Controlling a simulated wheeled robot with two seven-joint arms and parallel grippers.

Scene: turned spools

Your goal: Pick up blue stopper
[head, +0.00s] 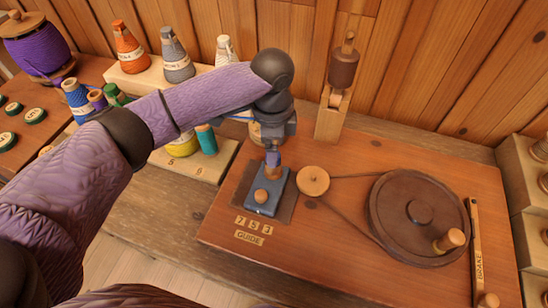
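A small blue piece (273,158), which looks like the blue stopper, stands upright at the back end of a slate-blue block. A wooden part (272,172) shows just below it. The slate-blue block (268,188) has a round wooden knob (261,196) at its front and sits on a dark patch of the wooden board. My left gripper (273,147) points down directly above the blue piece, at or very near its top. The fingertips are small and partly hidden, so I cannot tell whether they are closed on it. My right gripper is out of view.
The board (340,250) carries a small wooden pulley (313,180), a belt, a large dark wheel (415,215) with a handle, and a brake lever (476,250). A wooden post (335,100) stands behind. Several thread cones and spools stand at left, near my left arm.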

